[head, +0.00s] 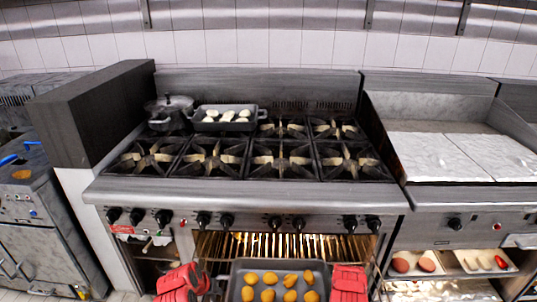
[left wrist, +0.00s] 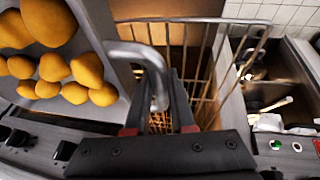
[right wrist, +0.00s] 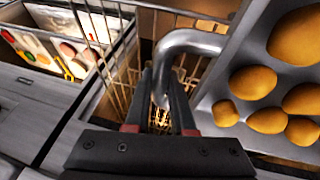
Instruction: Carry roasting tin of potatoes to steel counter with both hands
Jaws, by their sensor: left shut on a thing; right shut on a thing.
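The grey roasting tin (head: 278,263) holds several golden potatoes (head: 270,278) and is level at the bottom middle of the head view, in front of the range. My left gripper (head: 218,286) is shut on the tin's left handle; in the left wrist view the fingers (left wrist: 158,100) close around the bent handle bar (left wrist: 152,58). My right gripper (head: 334,284) is shut on the opposite handle; in the right wrist view the fingers (right wrist: 160,98) close around that bar (right wrist: 185,42). I cannot pick out the steel counter with certainty.
The oven's glowing wire rack (head: 285,246) is just behind and below the tin. Above it are a row of knobs (head: 275,222) and the hob, with a lidded pot (head: 170,112) and another tin (head: 228,118). A griddle (head: 440,155) with food trays beneath stands right.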

